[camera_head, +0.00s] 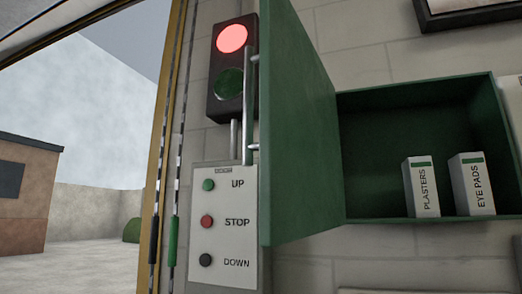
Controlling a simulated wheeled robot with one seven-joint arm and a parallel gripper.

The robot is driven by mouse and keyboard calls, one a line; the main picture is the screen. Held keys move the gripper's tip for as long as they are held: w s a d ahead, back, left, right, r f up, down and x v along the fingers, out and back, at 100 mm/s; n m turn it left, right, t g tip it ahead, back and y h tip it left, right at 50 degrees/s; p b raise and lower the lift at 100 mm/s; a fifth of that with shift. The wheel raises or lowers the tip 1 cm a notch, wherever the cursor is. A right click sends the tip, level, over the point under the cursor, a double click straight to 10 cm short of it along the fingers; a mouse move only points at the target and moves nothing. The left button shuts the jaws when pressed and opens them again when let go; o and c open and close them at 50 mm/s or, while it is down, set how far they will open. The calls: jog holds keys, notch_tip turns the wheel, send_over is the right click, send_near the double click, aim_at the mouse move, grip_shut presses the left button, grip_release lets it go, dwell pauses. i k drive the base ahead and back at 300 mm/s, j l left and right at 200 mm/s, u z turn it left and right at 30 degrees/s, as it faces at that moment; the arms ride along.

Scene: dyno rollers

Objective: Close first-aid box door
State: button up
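The first-aid box (375,133) is a green open-fronted wall box at the right of the head view. Its green door (300,130) stands wide open, hinged at the box's left side and swung out towards me. A metal bar handle (249,105) shows at the door's left edge, on the door's outer face. Inside the box stand two upright white cartons, one marked PLASTERS (421,188) and one marked EYE PADS (472,185). My gripper is not in this view.
Left of the door, a control panel (220,240) has UP, STOP and DOWN buttons. Above it is a signal light (232,70) with red lit. Hanging chains (176,130) run beside a yellow post. A dark frame (465,14) hangs at top right.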

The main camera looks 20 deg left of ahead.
aim_at(302, 192)
jog(key=j, duration=0.7)
jog(key=k+j, duration=0.15)
jog(key=j, duration=0.55)
